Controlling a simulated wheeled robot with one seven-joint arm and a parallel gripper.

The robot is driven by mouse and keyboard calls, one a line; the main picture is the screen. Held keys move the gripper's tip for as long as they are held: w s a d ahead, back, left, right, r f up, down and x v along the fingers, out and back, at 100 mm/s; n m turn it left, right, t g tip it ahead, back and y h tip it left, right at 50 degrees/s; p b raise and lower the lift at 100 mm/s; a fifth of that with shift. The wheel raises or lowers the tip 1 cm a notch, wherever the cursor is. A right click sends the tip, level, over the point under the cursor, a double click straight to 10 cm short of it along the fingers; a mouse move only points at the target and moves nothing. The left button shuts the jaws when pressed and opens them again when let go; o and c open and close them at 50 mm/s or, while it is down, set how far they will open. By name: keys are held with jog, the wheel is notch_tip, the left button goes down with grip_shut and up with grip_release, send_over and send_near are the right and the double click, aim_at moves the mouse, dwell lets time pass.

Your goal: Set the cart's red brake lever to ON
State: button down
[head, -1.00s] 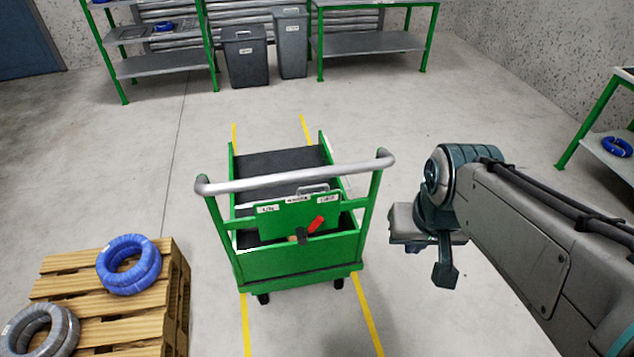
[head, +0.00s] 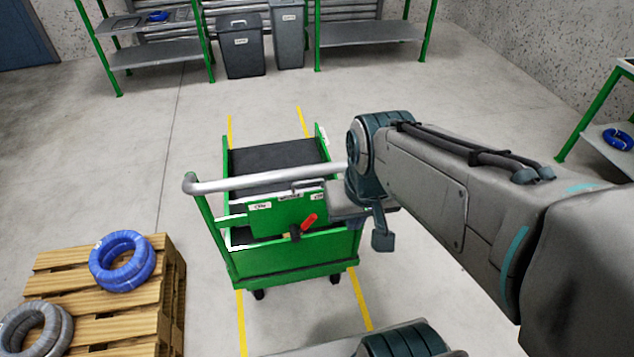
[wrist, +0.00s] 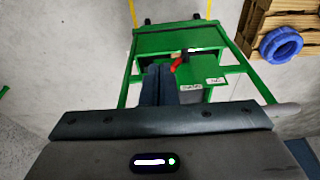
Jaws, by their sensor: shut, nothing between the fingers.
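The red brake lever (head: 309,221) is on the handle end of the green cart (head: 290,268), on a dark pivot, tilted up to the right in the head view. The panel (head: 287,212) behind it has small white labels, too small to read surely. The wrist view shows the lever (wrist: 176,66) just right of my gripper's fingertips, and the cart (wrist: 170,42) appears upside down there. My gripper (wrist: 157,70) is shut and empty, its dark fingers together in front of the panel. I see no contact with the lever.
The cart's silver push handle (head: 255,183) spans above the panel; my arm covers its right end. A wooden pallet (head: 90,285) with a blue cable coil (head: 122,262) and a grey coil (head: 38,328) stands at left. Bins and shelves stand behind. Floor between pallet and cart is clear.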

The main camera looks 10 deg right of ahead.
jog(key=w+f+m+g+y+b, duration=0.1)
jog(key=w+f+g+y+b, duration=0.2)
jog(key=f, duration=0.5)
jog(key=w+f+m+y+b, duration=0.1)
jog(key=w+f+y+b, duration=0.1)
jog(key=f+y+b, duration=0.4)
jog(key=w+f+m+g+y+b, duration=0.1)
jog(key=w+f+g+y+b, duration=0.15)
jog(key=f, duration=0.65)
jog(key=w+d+f+m+t+y+b, duration=0.6)
jog(key=w+d+f+t+b, duration=0.2)
jog(key=d+t, duration=0.5)
notch_tip(320, 180, down, 3)
jog(key=w+t, duration=0.1)
jog(key=t, duration=0.2)
jog(key=shift+m+b, duration=0.4)
jog(key=shift+r, duration=0.15)
jog(key=b, duration=0.2)
send_near(304, 223)
jog(key=shift+w+r, duration=2.05)
jog(key=shift+w, duration=0.35)
jog(key=shift+a, duration=0.25)
